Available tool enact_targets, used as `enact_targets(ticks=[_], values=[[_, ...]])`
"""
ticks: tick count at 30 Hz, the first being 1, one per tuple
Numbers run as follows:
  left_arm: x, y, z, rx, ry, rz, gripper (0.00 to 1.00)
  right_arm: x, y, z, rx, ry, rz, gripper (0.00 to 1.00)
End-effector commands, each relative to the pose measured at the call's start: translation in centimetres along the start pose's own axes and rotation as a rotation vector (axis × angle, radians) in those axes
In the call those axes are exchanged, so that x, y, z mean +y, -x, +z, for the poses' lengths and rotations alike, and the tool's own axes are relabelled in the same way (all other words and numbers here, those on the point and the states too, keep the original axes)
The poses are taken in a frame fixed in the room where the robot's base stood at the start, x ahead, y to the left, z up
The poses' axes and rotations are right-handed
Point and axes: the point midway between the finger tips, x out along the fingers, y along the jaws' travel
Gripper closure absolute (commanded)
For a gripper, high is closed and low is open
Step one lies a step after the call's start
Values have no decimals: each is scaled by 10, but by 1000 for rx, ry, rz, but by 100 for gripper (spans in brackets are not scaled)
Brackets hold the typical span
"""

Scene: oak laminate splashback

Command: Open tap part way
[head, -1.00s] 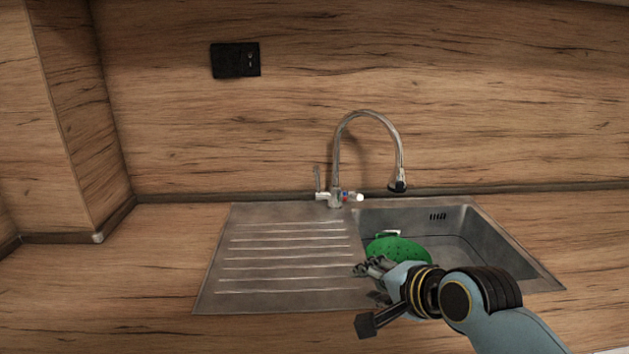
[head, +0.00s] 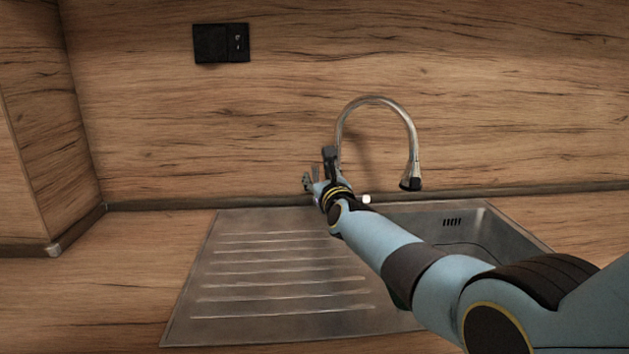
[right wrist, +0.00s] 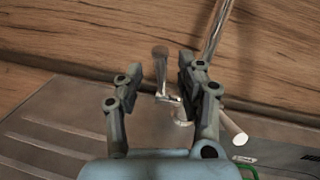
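The tap's tall curved metal spout (head: 378,101) rises behind the sink. My right gripper (head: 309,181) is at the left of the tap's base and hides most of the tap body in the head view. In the right wrist view my right gripper (right wrist: 161,76) is open. The upright metal lever (right wrist: 160,62) of the tap shows in the gap between its fingers, and I cannot tell whether either finger touches it. The pale end of the tap's other handle (head: 367,198) shows right of my wrist, and as a pale cylinder (right wrist: 232,127) in the wrist view. My left gripper is not in view.
The ribbed drainboard (head: 270,270) is bare. The basin (head: 480,235) is partly behind my right arm. A green thing (right wrist: 246,166) shows at the wrist view's lower edge. A black socket (head: 221,43) is on the wooden splashback.

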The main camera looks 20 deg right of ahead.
Motion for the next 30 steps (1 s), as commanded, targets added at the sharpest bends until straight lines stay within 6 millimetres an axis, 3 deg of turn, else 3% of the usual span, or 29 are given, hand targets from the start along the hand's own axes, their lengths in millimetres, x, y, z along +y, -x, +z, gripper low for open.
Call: enact_targets(ticks=[1, 9, 20, 30], values=[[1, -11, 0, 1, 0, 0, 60, 1, -10, -5, 0, 2, 0, 62], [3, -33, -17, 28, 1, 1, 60, 0, -39, -4, 2, 2, 1, 62], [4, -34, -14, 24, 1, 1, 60, 0, -44, 0, 1, 2, 1, 62], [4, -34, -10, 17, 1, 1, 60, 0, -43, -1, 2, 2, 1, 100]])
